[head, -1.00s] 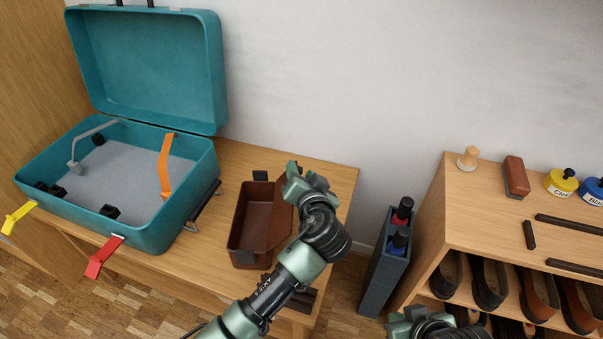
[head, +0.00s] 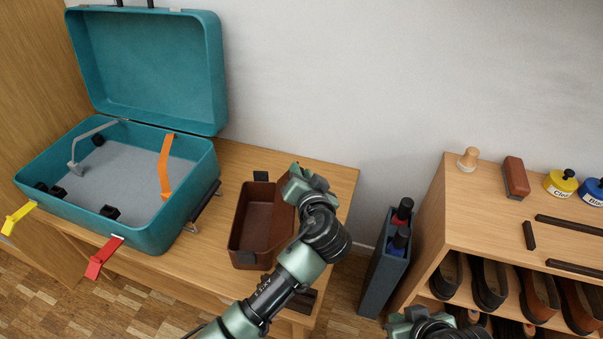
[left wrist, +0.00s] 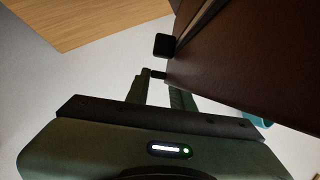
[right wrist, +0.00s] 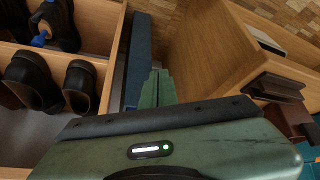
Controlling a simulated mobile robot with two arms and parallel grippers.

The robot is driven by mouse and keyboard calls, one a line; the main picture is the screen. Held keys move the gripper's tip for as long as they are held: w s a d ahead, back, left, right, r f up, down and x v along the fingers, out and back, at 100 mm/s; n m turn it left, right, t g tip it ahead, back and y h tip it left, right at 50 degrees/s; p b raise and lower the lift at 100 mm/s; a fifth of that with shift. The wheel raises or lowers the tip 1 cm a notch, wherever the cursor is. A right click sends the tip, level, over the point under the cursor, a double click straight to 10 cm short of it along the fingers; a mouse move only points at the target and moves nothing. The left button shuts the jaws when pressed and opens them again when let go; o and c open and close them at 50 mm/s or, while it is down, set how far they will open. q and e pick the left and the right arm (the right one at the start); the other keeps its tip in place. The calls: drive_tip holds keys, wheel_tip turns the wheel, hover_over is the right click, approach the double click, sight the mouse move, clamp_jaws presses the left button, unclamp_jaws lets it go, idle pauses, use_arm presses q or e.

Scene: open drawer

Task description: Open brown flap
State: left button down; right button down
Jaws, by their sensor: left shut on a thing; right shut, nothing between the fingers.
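The brown box (head: 243,256) stands on the wooden table with its inside showing. Its brown flap (head: 283,225) is raised along the box's right side, largely hidden behind my left gripper. My left gripper (head: 296,180) is at the flap's upper part. In the left wrist view, the fingers (left wrist: 160,88) meet the edge of a dark brown panel (left wrist: 250,55) near a small black tab; they are shut on the flap. My right gripper shows only partly at the bottom of the head view. In the right wrist view, its fingers (right wrist: 157,88) are together and empty.
An open teal suitcase (head: 160,222) with red, yellow and orange latches stands left of the box. A grey bottle holder (head: 377,276) stands beyond the table's right edge. A wooden shoe shelf (head: 480,205) is at the right. Some table top behind the box is clear.

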use_arm(q)
drive_tip(key=shift+f, duration=0.1)
idle(0.7)
